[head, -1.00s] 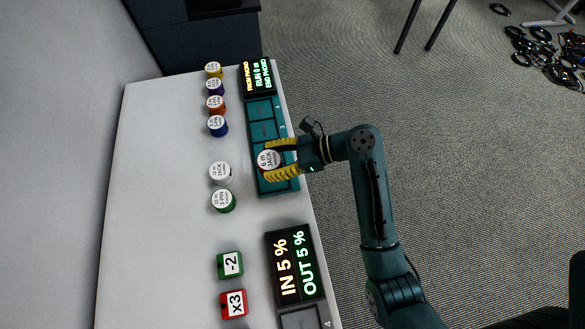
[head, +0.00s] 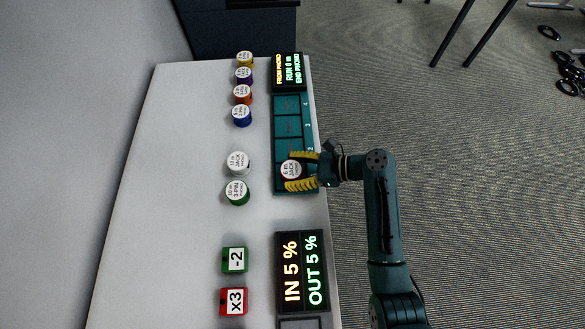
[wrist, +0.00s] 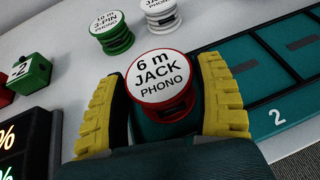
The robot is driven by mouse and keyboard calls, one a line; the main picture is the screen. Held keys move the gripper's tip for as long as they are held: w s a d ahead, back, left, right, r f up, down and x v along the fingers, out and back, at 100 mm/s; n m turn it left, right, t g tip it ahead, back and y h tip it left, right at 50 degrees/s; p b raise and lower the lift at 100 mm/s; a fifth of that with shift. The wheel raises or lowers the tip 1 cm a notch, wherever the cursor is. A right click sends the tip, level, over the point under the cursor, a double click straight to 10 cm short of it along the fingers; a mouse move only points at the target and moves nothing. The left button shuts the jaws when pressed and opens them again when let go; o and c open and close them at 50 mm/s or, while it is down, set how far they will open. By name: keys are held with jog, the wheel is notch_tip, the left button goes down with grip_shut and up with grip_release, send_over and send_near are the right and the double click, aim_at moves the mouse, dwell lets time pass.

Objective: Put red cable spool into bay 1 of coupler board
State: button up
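The red cable spool (head: 291,170), with a white top reading "6 m JACK PHONO", is at the near end of the teal coupler board (head: 277,150), over or in the end bay. It also shows in the wrist view (wrist: 163,80). My gripper (head: 302,170) has one yellow finger on each side of the spool. In the wrist view the fingers (wrist: 163,100) sit close against its sides and look shut on it. The spool's underside is hidden, so I cannot tell whether it rests on the board. The bay marked 2 (wrist: 255,85) is empty.
White (head: 238,163) and green (head: 237,192) spools stand left of the board. Blue (head: 242,116), orange (head: 242,95), purple (head: 244,76) and yellow (head: 245,59) spools stand farther back. A display (head: 302,271), a "-2" block (head: 235,259) and an "X3" block (head: 233,301) are nearer.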

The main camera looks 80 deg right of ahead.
jog(key=shift+o, duration=1.2)
jog(key=shift+r, duration=0.1)
jog(key=p+v, duration=0.2)
jog(key=v, duration=1)
jog(key=shift+p, duration=0.35)
